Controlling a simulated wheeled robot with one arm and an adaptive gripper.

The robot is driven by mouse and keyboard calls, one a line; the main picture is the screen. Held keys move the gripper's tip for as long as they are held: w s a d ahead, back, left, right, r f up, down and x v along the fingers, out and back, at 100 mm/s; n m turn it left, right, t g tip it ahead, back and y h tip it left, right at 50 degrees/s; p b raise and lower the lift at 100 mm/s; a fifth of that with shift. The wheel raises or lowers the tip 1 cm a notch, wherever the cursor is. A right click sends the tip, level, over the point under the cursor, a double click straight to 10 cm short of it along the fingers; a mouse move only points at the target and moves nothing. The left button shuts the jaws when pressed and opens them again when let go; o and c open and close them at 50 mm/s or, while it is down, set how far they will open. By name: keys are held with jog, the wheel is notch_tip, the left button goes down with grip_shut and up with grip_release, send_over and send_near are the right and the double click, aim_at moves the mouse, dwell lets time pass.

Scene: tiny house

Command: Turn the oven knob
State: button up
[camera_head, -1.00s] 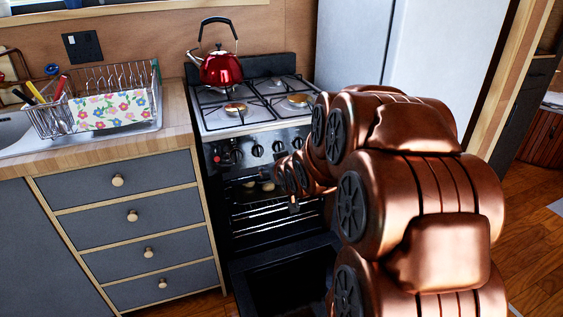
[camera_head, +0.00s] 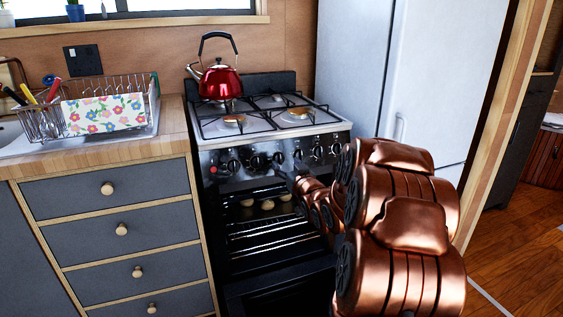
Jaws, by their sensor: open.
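The stove (camera_head: 219,143) stands in the middle of the head view, with a row of several dark knobs along its front panel. One oven knob (camera_head: 234,166) is at the left of the row, another knob (camera_head: 257,162) is beside it, and more run to the right. My gripper (camera_head: 284,176) is small and dark at the end of my copper arm, in front of the oven just below the middle knobs. It is open and appears empty. I cannot tell its exact distance from the panel or whether it touches. My arm hides the oven's right side.
The oven door (camera_head: 280,290) hangs open, with racks and several round pale items (camera_head: 267,204) inside. A red kettle (camera_head: 220,82) stands on the back left burner. Drawers (camera_head: 115,190) and a dish rack (camera_head: 105,112) are at left, a fridge (camera_head: 430,80) at right.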

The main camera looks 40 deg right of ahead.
aim_at(281, 157)
jog(key=x, duration=0.3)
jog(key=shift+w+d+f, duration=0.1)
jog(key=shift+w+f, duration=0.05)
jog(key=shift+w, duration=0.05)
jog(key=shift+b+x, duration=0.3)
jog(key=shift+x, duration=0.5)
jog(key=c, duration=1.1)
